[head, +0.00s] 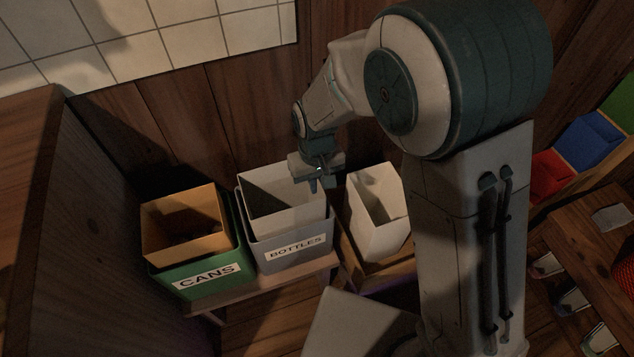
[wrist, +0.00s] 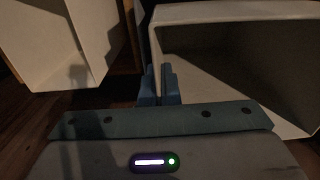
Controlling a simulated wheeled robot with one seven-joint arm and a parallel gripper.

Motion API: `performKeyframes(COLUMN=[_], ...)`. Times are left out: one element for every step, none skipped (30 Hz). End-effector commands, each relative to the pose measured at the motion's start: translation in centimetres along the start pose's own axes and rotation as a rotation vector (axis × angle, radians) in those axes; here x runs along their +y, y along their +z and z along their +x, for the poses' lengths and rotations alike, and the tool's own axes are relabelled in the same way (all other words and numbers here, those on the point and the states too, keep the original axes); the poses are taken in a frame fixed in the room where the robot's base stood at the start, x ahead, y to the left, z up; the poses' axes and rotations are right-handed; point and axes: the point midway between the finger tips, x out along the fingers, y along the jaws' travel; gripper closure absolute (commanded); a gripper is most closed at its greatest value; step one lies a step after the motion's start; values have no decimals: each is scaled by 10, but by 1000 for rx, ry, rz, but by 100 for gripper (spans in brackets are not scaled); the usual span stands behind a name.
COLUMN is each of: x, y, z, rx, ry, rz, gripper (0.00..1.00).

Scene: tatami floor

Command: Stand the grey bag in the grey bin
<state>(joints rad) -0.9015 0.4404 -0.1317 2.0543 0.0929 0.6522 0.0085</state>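The grey bag (head: 284,221), pale and box-shaped with an open top, stands upright in the grey bin (head: 292,262) labelled BOTTLES. Its upper part rises above the bin's rim. My gripper (head: 319,183) is at the bag's right side, at the height of its rim. In the wrist view, the fingers of my gripper (wrist: 160,86) are close together where the left rim of the grey bag (wrist: 235,17) runs in between them; they look shut on that wall. The hidden fingertips and the bag's bottom do not show.
To the left is a green bin (head: 205,279) labelled CANS with an orange bag (head: 183,242) in it. To the right a white bag (head: 377,230) stands close by, over a wooden edge. A wooden wall is right behind the bins, and a wooden cabinet (head: 75,225) is at far left.

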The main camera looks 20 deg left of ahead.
Motion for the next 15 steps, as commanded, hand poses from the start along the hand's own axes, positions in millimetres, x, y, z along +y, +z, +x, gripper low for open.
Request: performKeyframes(x=[0,0,0,0,0,0,1,1,2,2,3,4,4,4,5], y=[0,0,0,0,0,0,0,0,0,0,0,0,0,0,0], z=[1,3,4,3,3,3,3,3,3,3,3,3,3,3,3], rx=[0,0,-1,0,0,0,0,0,-1,-1,-1,-1,-1,-1,-1], ry=[0,0,0,0,0,0,1,1,1,2,2,2,2,3,3], rz=[0,0,0,0,0,0,1,1,2,3,4,5,6,7,7], gripper=[100,100,100,92,84,76,76,76,76,76,76,76,76,76,76])
